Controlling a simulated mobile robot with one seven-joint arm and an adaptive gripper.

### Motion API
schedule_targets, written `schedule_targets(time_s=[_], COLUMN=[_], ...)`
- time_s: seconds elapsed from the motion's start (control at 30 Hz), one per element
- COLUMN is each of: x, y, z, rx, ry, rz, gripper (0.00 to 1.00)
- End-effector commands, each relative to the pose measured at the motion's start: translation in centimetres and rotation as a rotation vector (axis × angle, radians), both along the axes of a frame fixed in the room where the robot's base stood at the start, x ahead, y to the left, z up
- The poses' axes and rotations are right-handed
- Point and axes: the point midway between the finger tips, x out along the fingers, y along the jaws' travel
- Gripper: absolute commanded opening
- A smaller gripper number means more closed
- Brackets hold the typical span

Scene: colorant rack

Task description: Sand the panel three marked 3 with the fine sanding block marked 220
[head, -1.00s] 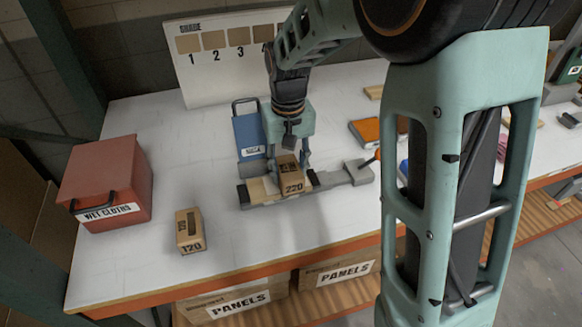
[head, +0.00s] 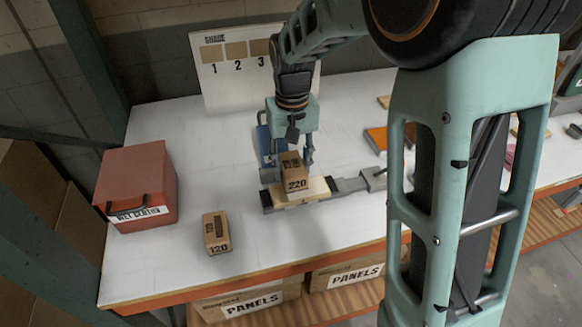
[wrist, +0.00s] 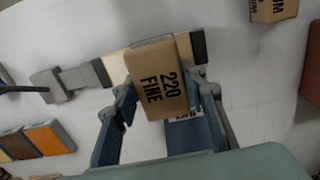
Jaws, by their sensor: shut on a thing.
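The fine sanding block marked 220 (head: 296,183) is a tan block held between the fingers of my gripper (head: 289,160). In the wrist view the block (wrist: 157,78) reads "220 FINE", and the gripper (wrist: 163,110) fingers sit on either side of it. Below it lies a pale wooden panel (head: 318,189), gripped lengthwise in a grey clamp (head: 350,185). The block appears to rest on the panel's left part, though contact is hard to confirm. Part of the panel also shows in the wrist view (wrist: 114,68). No number is readable on the panel.
A 120 block (head: 216,232) stands at front left, beside a red wet-cloths box (head: 140,180). A blue item (head: 265,142) is behind the clamp. A shade board (head: 225,80) stands at the back.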

Motion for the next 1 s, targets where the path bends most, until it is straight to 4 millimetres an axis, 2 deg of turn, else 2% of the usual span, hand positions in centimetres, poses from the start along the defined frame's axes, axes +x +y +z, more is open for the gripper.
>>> schedule_targets(time_s=[0.1,0.33,1.0], x=[0.1,0.3,0.3], y=[-0.1,-0.2,-0.3], z=[1.5,3.1,3.1], rx=[0.0,0.0,0.0], ry=[0.0,-0.001,-0.001], rz=[-0.001,-0.001,-0.002], gripper=[0.16,0.16,0.16])
